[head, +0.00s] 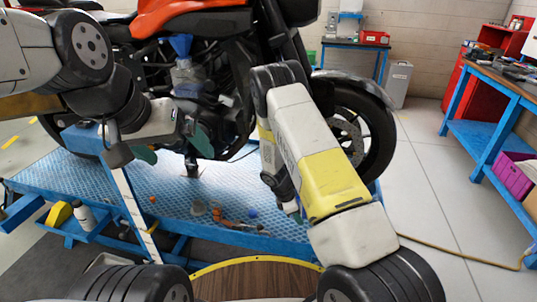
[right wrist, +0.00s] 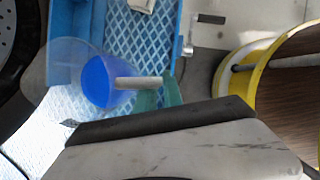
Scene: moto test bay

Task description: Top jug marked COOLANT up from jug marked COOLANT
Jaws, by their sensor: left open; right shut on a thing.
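In the right wrist view a clear round vessel with a blue part (right wrist: 107,82), apparently a jug, has a pale handle between the green fingertips of my right gripper (right wrist: 158,94), which is shut on it. My forearm hides most of this gripper and the vessel in the head view. A translucent container (head: 187,78) with a blue cone-shaped top (head: 181,45) stands before the motorcycle's engine in the head view. My left gripper (head: 173,149) is open and empty below it. No COOLANT marking is readable, so I cannot tell which jug is which.
The motorcycle (head: 205,22) stands on a blue lift platform (head: 180,190) with small loose parts. A white bottle (head: 84,217) sits in a side tray at the left. A yellow-rimmed round wooden top (head: 250,280) is in front. A blue workbench (head: 490,110) stands right; floor between is clear except a hose.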

